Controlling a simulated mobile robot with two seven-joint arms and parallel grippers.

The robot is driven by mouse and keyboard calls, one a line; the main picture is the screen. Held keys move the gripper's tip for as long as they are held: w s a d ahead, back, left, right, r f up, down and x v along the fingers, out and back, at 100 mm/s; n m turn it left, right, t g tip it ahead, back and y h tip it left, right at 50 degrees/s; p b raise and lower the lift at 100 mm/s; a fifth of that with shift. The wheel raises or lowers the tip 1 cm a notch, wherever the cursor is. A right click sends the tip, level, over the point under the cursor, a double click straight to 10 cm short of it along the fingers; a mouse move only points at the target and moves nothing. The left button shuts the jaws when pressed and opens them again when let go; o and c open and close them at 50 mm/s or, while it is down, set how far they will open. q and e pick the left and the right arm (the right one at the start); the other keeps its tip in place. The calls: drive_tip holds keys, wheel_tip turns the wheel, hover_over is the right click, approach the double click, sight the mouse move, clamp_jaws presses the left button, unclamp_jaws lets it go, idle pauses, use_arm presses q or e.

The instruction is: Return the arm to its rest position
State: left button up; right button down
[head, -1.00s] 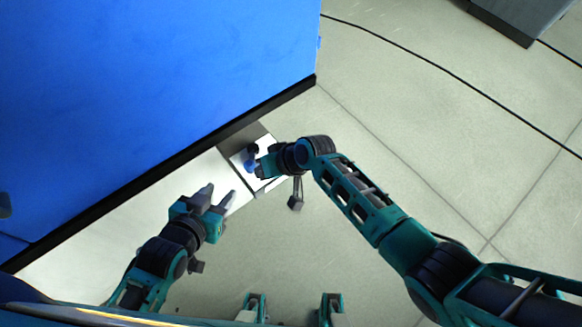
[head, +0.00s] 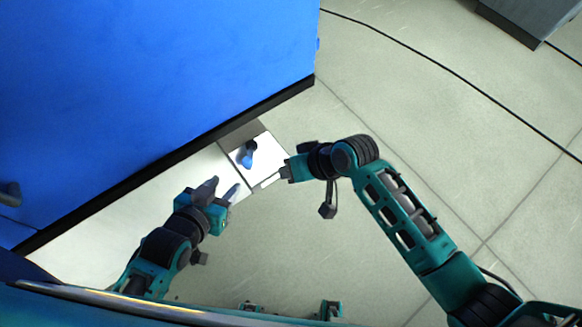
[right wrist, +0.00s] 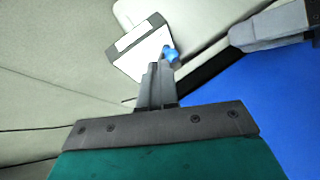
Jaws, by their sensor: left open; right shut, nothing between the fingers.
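My right gripper (head: 272,180) is shut and empty, to the right of a small blue object (head: 248,154) and apart from it. In the right wrist view its fingers (right wrist: 157,82) are together, with the blue object (right wrist: 171,55) beyond their tips. The blue object is on a white square plate (head: 268,150) beside the blue cabinet. My left gripper (head: 221,190) is open and empty, over the pale ledge, lower left of the plate.
The large blue cabinet (head: 150,70) with a dark bottom edge fills the upper left. A pale ledge (head: 100,225) runs along its front. A black cable (head: 430,65) crosses the tiled floor. A grey block (head: 515,18) stands at the top right. The floor at right is otherwise clear.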

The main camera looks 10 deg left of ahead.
drive_tip(key=shift+s+d+r, duration=0.1)
drive_tip(key=shift+r, duration=0.05)
drive_tip(key=shift+d, duration=0.1)
idle(0.5)
drive_tip(key=s+d+m+t+h, duration=0.1)
drive_tip(key=d+t, duration=0.3)
drive_tip(key=d, duration=0.6)
drive_tip(key=s+d+m+t+h, duration=0.2)
drive_tip(key=s+d+t+h, duration=0.2)
drive_tip(key=d, duration=0.7)
drive_tip(key=shift+s+d+t, duration=0.3)
drive_tip(key=shift+s, duration=0.05)
